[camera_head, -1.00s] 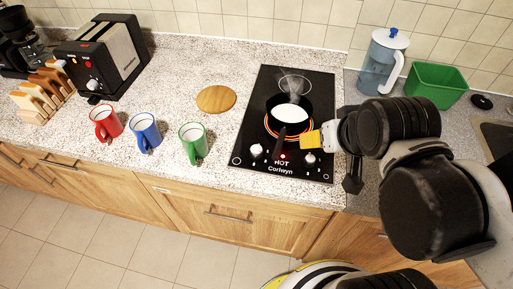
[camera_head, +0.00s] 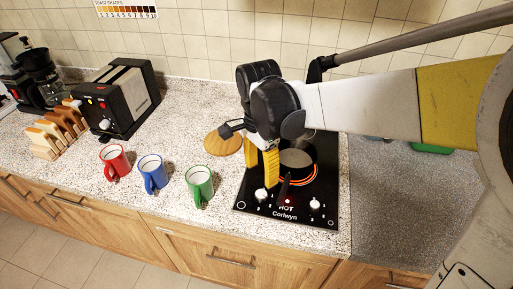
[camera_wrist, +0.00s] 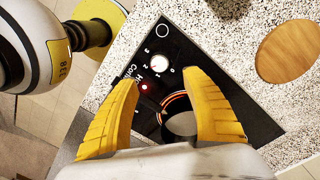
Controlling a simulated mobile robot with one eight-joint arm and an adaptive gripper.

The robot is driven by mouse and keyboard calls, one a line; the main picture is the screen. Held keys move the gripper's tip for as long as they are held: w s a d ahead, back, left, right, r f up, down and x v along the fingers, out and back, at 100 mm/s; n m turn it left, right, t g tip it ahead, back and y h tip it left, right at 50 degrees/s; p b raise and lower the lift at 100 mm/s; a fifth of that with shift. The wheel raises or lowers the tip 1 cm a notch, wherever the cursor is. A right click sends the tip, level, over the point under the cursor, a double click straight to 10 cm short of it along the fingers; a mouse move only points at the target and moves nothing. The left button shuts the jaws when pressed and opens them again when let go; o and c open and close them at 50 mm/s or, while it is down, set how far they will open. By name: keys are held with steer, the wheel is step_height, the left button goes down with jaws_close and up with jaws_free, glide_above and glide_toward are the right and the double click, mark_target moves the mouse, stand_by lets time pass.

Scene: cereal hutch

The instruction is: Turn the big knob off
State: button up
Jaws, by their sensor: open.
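The black cooktop (camera_head: 328,165) has two white knobs on its front panel. The left knob (camera_head: 262,195) and right knob (camera_head: 315,204) look alike in size in the head view. The wrist view shows one knob (camera_wrist: 160,62), on the wooden board's side, with its number scale. My gripper (camera_head: 261,178) is above the left front of the cooktop, fingers pointing down, open and empty. In the wrist view, the knob lies just beyond the gap between its yellow fingers (camera_wrist: 160,80). A red light (camera_head: 287,201) is lit beside the HOT label. The right knob is hidden there.
A dark pot (camera_head: 298,160) stands on an orange glowing ring, its handle pointing toward the front panel. A round wooden board (camera_head: 223,143) lies left of the cooktop. Green (camera_head: 199,186), blue (camera_head: 152,174) and red mugs (camera_head: 115,162) stand farther left.

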mark_target(262, 193)
steer(key=f+b, duration=0.1)
steer(key=f, duration=0.4)
steer(key=f+b, duration=0.2)
steer(key=f, duration=0.2)
steer(key=shift+s+d+f+b, duration=0.2)
steer(key=shift+f+b, duration=0.1)
steer(key=shift+f, duration=0.1)
steer(key=shift+c, duration=0.4)
steer(key=c, duration=1.1)
